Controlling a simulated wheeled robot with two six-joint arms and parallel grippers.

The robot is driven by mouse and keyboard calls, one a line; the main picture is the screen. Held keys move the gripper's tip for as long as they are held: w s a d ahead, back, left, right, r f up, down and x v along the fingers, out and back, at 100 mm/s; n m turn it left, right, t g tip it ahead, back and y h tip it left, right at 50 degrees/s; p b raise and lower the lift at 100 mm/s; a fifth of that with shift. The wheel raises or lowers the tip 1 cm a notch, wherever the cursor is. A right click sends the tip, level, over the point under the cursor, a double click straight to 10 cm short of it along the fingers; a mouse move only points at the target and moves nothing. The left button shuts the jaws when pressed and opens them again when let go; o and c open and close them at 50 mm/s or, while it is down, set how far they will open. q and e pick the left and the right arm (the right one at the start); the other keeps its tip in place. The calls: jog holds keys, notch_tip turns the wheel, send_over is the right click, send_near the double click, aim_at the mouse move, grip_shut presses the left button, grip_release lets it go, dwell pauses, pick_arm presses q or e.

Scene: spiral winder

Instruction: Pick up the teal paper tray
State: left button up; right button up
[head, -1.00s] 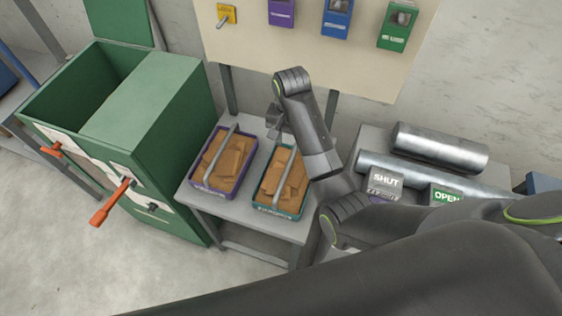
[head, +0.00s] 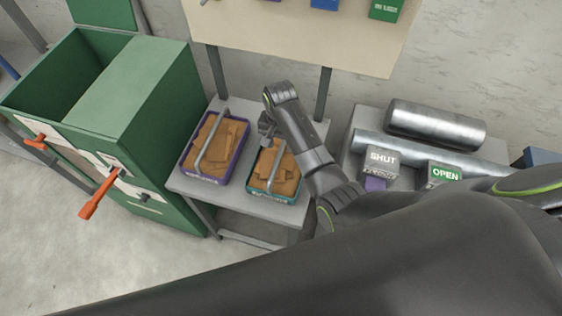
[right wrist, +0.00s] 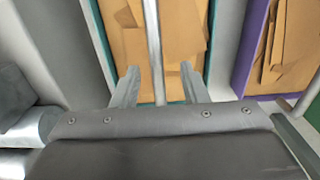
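The teal paper tray (head: 263,191) sits on a small grey table, filled with brown paper pieces. It also shows in the right wrist view (right wrist: 101,42), with a grey bar handle (right wrist: 154,45) running lengthwise above the paper. My right gripper (head: 266,127) is over the far end of the teal tray. In the right wrist view my right gripper (right wrist: 158,85) is open, one finger on each side of the bar, with visible gaps to it. The gripper hides the far end of the tray in the head view. My left gripper is not in view.
A purple tray (head: 186,165) with paper and a bar handle stands close on the left. A green machine (head: 150,115) with orange handles is further left. Metal rollers (head: 435,125) and SHUT and OPEN blocks (head: 383,160) are on the right. A board stands behind.

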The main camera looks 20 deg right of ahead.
aim_at(281, 150)
jog(key=shift+f, duration=0.25)
jog(key=f, duration=0.2)
jog(key=f+p, duration=0.1)
jog(key=f, duration=0.1)
jog(key=shift+s, duration=0.35)
jog(key=shift+f, duration=0.45)
grip_shut()
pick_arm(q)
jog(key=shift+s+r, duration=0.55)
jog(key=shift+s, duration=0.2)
pick_arm(e)
jog(key=shift+w+r, duration=0.1)
